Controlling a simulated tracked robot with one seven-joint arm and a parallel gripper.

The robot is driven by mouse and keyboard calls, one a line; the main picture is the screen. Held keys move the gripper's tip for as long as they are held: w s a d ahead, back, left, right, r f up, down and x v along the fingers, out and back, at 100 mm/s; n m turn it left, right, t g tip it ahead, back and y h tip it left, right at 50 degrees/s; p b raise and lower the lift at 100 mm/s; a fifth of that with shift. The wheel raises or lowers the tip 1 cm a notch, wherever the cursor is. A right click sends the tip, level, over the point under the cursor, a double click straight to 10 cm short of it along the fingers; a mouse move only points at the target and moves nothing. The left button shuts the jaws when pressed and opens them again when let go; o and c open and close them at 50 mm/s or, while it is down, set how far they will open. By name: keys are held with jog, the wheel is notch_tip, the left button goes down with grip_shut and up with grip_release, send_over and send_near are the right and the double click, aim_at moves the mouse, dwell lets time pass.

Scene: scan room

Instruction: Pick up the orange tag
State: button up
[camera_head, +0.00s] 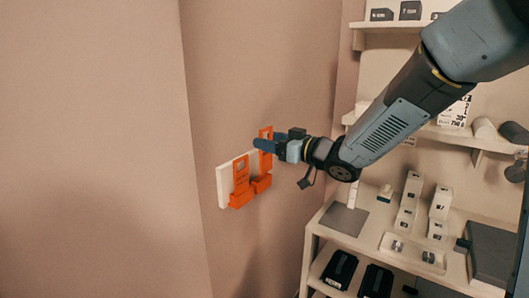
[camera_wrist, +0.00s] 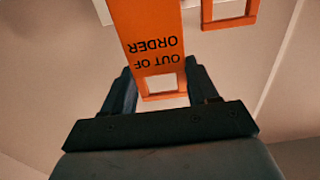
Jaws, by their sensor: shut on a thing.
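An orange tag (camera_head: 264,161) hangs at the right side of a white wall plate (camera_head: 223,187), its top between the fingers of my gripper (camera_head: 266,144). In the wrist view the tag (camera_wrist: 150,40) reads "OUT OF ORDER" upside down, and its slotted end sits between my two dark fingers (camera_wrist: 160,84). The gripper is shut on this tag. A second orange tag (camera_head: 240,182) hangs to the left on the plate, and part of an orange piece (camera_wrist: 228,22) shows at the top right of the wrist view. I cannot tell whether the held tag still touches the plate.
To the right, a bench (camera_head: 330,232) carries white boxes (camera_head: 410,195), a small tray (camera_head: 388,250) and a dark grey slab (camera_head: 492,255). Black cases (camera_head: 339,269) stand on the shelf below. Wall shelves (camera_head: 440,128) hold more items. The wall left of the plate is bare.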

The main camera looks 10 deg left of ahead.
aim_at(264, 130)
jog(key=s+r, duration=0.1)
jog(key=s+d+r, duration=0.1)
jog(key=r, duration=0.1)
jog(key=shift+d, duration=0.2)
jog(key=s+d+r, duration=0.3)
jog(key=s+d, duration=0.2)
jog(key=s, duration=0.2)
jog(key=shift+r, duration=0.3)
jog(key=shift+s, duration=0.1)
jog(key=shift+a, duration=0.15)
